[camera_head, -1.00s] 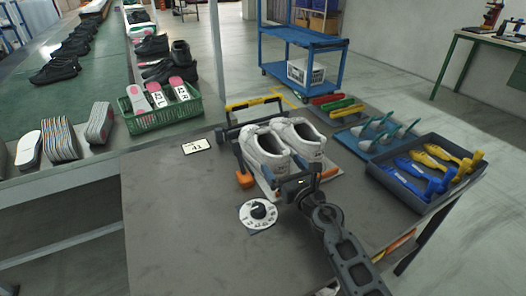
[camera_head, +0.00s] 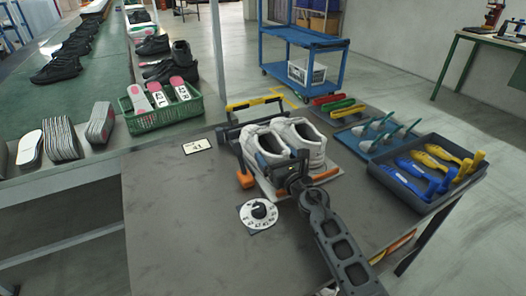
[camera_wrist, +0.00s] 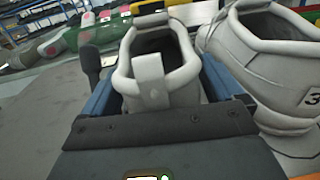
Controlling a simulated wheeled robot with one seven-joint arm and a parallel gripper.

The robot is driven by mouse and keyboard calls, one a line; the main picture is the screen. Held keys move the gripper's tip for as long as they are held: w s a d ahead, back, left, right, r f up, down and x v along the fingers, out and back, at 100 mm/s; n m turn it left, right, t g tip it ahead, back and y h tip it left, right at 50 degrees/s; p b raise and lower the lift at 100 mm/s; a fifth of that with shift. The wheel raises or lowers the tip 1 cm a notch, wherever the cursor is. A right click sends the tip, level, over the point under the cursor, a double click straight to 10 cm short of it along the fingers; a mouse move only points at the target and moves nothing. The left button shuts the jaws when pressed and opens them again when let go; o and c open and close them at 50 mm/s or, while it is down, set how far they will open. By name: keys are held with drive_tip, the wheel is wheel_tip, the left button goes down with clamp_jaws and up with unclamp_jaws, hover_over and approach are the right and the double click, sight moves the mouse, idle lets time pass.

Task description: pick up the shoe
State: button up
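A pair of white shoes stands side by side on a light board at the back of the grey table. The left shoe (camera_head: 258,137) is partly hidden by my gripper (camera_head: 273,163). In the wrist view the left shoe (camera_wrist: 163,62) has its heel and pull tab toward me. The blue fingers of my gripper (camera_wrist: 162,98) are spread, one on each side of its heel; whether they touch it is unclear. The right shoe (camera_head: 301,138) stands close beside; in the wrist view the right shoe (camera_wrist: 262,62) bears a printed number, partly cut off.
A round white dial (camera_head: 258,214) and a label card (camera_head: 197,146) lie on the table (camera_head: 175,215). A dark tray (camera_head: 428,205) of blue and yellow tools stands right. A green basket (camera_head: 160,118) stands left. The table's front left is clear.

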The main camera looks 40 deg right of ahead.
drive_tip(key=shift+c, duration=2)
drive_tip(key=shift+r, duration=0.15)
